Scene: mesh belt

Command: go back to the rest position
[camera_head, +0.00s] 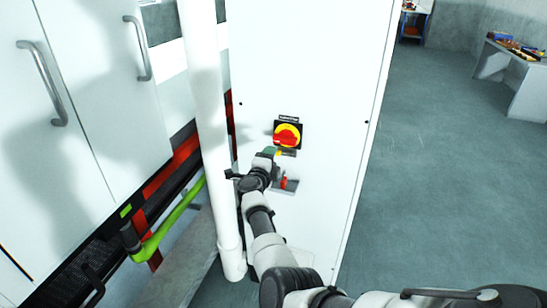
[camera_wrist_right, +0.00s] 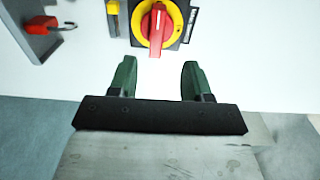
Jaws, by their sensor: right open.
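A red rotary switch on a yellow disc (camera_head: 287,135) sits on the front of a tall white cabinet (camera_head: 310,60). In the right wrist view the same switch (camera_wrist_right: 158,22) lies just past my fingertips, with its red handle upright in that picture. My right gripper (camera_head: 268,151) is close to the cabinet front, just below and left of the switch. In the right wrist view its two green fingers (camera_wrist_right: 158,64) are apart with nothing between them, and no contact with the switch shows. My left gripper is out of view.
Below the switch is a grey bracket with a red part (camera_head: 284,184). A white vertical pipe (camera_head: 208,110) stands close left of my right arm. White doors with handles (camera_head: 45,85) and a green pipe (camera_head: 175,225) are farther left. Open floor (camera_head: 450,170) lies right.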

